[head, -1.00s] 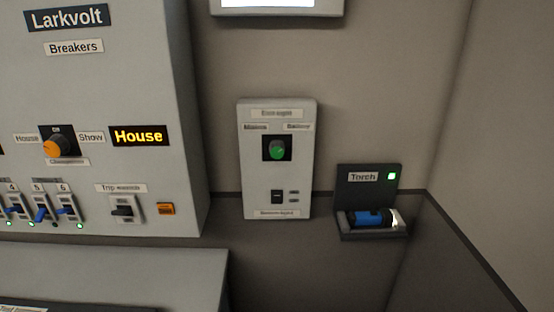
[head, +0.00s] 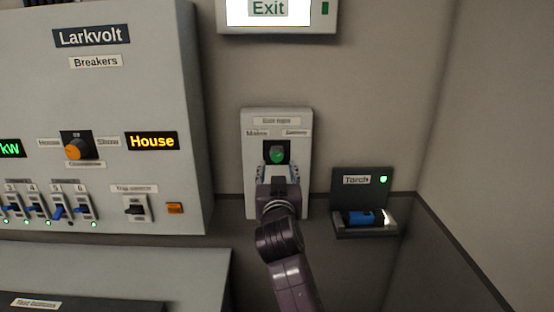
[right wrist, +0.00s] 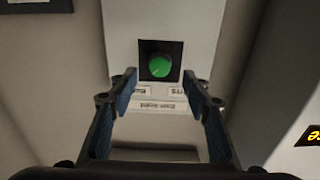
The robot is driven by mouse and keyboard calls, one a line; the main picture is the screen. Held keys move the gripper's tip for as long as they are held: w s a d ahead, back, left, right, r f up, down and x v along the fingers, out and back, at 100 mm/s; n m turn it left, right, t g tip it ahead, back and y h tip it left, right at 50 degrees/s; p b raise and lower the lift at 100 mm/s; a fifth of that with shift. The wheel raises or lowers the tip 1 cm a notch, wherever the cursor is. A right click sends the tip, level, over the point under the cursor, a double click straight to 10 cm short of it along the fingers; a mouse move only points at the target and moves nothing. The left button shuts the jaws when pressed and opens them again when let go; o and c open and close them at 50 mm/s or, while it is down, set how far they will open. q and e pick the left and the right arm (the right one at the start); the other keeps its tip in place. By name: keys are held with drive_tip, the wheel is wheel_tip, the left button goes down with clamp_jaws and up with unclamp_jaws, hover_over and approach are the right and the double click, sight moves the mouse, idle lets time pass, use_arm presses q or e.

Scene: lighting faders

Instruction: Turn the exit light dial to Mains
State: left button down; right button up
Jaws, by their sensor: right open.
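The exit light dial is a round green knob (head: 277,156) on a black square of a pale wall box (head: 250,190). The Mains label (head: 257,133) is at its upper left and the Battery label (head: 296,132) at its upper right. I cannot tell where the dial points. My right gripper (head: 276,170) is open just below and in front of the dial, hiding the lower part of the box. In the right wrist view the green dial (right wrist: 160,65) shows between and beyond the open fingertips (right wrist: 160,82), apparently untouched, with labels upside down. My left gripper is not in view.
A lit Exit sign (head: 268,8) is above the box. The Larkvolt breaker cabinet (head: 150,90) stands out on the left, with an orange knob (head: 76,147) and switches. A torch holder (head: 352,184) with a blue torch (head: 362,218) is at the right. The wall between is bare.

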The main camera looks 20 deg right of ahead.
sight(277, 158)
drive_tip(key=p+x, duration=0.1)
drive_tip(key=x, duration=0.4)
drive_tip(key=shift+w+d+p, duration=0.15)
drive_tip(key=shift+w+p, duration=0.15)
drive_tip(key=shift+w, duration=0.2)
drive_tip(key=shift+c, duration=0.6)
drive_tip(key=c, duration=1)
